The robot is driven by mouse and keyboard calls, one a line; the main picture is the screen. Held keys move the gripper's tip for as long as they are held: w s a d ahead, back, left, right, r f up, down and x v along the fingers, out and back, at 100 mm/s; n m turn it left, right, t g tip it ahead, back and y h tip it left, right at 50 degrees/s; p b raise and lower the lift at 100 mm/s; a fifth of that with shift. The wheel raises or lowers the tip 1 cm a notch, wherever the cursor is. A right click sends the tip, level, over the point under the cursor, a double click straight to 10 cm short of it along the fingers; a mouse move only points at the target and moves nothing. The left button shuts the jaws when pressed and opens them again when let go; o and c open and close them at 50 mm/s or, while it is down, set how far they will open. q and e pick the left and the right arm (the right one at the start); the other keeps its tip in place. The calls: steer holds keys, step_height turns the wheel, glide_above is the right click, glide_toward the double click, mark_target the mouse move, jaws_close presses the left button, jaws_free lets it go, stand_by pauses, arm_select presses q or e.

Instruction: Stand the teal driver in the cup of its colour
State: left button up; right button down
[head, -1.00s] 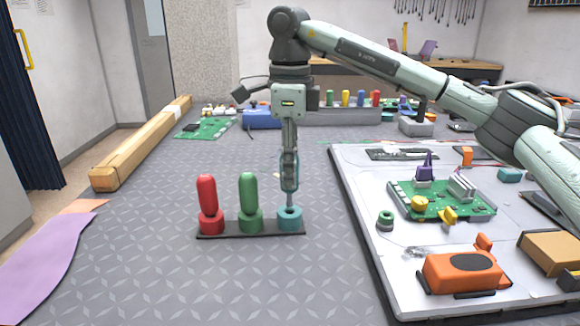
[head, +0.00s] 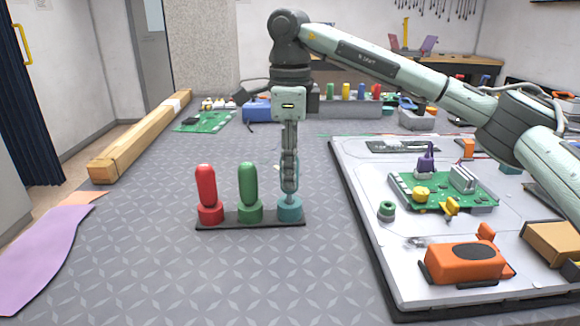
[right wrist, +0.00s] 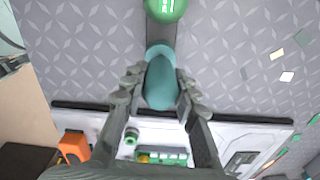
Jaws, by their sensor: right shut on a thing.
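The teal cup (head: 289,209) is at the right end of a dark strip (head: 250,219) on the table. My right gripper (head: 289,185) points straight down over it. The gripper is shut on the teal driver, whose rounded teal handle (right wrist: 161,82) shows between the fingers in the right wrist view. The driver is upright; its lower end is down at the teal cup, and in the head view the fingers mostly hide it. A red driver (head: 206,184) stands in the red cup and a green driver (head: 248,184) in the green cup. My left gripper is not in view.
A white work mat (head: 355,180) to the right holds a green circuit board (head: 480,197), an orange tool (head: 463,263) and small parts. A long wooden beam (head: 140,140) lies at the left. A purple sheet (head: 40,250) lies front left. The front middle is clear.

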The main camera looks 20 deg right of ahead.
steer(key=shift+f+b, duration=0.45)
steer(key=shift+f, duration=0.45)
steer(key=c, duration=1.1)
jaws_free()
steer(key=shift+r, duration=0.1)
step_height(320, 180, up, 12)
